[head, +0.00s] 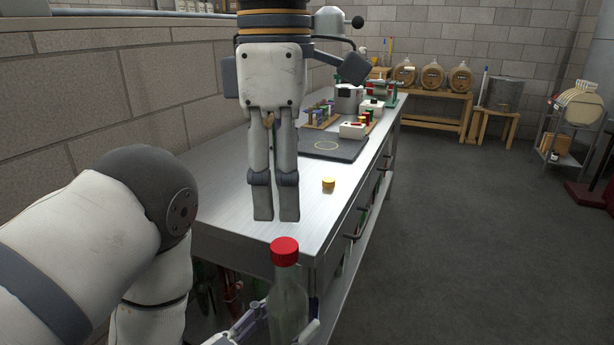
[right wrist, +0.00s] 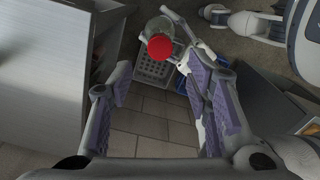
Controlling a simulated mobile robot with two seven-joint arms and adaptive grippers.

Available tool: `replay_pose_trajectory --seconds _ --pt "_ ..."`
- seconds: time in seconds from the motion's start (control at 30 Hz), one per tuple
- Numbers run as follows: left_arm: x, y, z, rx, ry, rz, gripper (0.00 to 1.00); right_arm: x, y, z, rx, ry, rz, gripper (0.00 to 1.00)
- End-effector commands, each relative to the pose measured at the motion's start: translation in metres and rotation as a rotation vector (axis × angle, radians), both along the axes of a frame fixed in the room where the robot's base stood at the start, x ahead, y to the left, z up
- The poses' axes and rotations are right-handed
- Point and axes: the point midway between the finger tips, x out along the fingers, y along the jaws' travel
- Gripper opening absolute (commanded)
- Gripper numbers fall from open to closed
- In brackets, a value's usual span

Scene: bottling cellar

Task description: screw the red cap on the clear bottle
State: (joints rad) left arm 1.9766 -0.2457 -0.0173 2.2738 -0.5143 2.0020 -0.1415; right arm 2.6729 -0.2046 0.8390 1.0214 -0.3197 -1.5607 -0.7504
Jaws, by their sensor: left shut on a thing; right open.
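The clear bottle (head: 288,305) stands upright in my left gripper (head: 268,328), low in the head view beyond the bench's near end. The left gripper is shut on the bottle's body. The red cap (head: 284,251) sits on top of the bottle; how tight it is cannot be told. My right gripper (head: 276,217) points down, above and behind the cap in the head view. It is open and empty. In the right wrist view the red cap (right wrist: 160,46) shows ahead of the parted fingers, apart from them.
The steel bench (head: 225,205) runs away from me. In the right wrist view a grey crate (right wrist: 150,71) stands below. The floor at right is clear.

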Motion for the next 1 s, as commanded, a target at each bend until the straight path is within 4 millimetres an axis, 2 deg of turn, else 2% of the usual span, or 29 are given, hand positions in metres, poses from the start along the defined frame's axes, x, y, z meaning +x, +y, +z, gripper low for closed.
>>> replay_pose_trajectory --seconds 0.1,0.37,0.47,0.8,1.0 --pt "0.000 0.000 0.002 -0.002 -0.004 0.000 0.00 0.000 -0.001 0.003 0.001 -0.002 0.056 0.45" --pt "0.000 0.000 0.002 -0.002 -0.004 0.000 0.00 0.000 -0.001 0.001 0.000 -0.002 0.053 0.45" --pt "0.000 0.000 0.002 -0.002 -0.004 0.000 0.00 0.000 -0.001 -0.009 -0.001 0.000 0.052 0.45" --pt "0.000 0.000 0.002 -0.002 -0.004 0.000 0.00 0.000 -0.001 -0.064 0.000 0.001 0.051 0.45" --pt "0.000 0.000 0.002 -0.002 -0.004 0.000 0.00 0.000 -0.001 -0.077 0.001 -0.003 0.050 0.45"
